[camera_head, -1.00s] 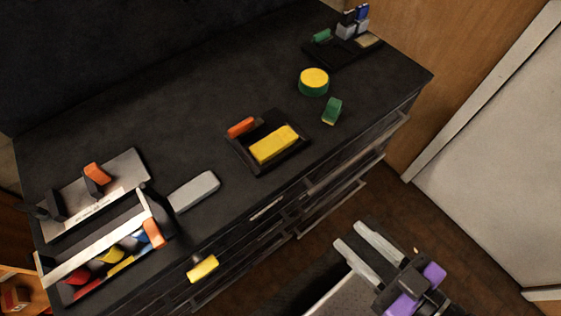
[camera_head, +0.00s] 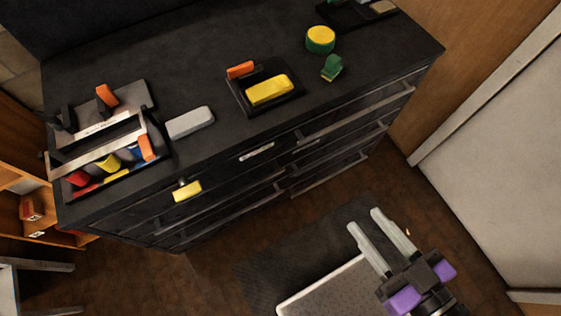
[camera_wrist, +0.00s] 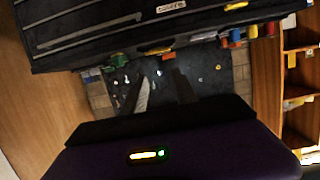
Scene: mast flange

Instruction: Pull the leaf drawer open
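A black drawer cabinet (camera_head: 345,150) shows several drawer fronts, which look flush. Long bar handles (camera_head: 357,112) cross the right-hand drawers. A small pale label plate (camera_head: 257,152) sits on the front, also in the wrist view (camera_wrist: 172,7). A yellow pull (camera_head: 187,191) is on the left part of the front; it shows at the top of the wrist view (camera_wrist: 236,5). I cannot tell which drawer is the leaf drawer. My gripper (camera_head: 366,220) is open and empty, apart from the cabinet front, over the floor. Its two fingers also show in the wrist view (camera_wrist: 160,78).
On the cabinet top stand a black tray (camera_head: 240,99) with a yellow block, a grey block (camera_head: 190,122), a yellow-green round tin (camera_head: 320,39) and a compartment box (camera_head: 125,172). A wooden shelf (camera_head: 25,190) is at left, a pale door (camera_head: 500,150) at right.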

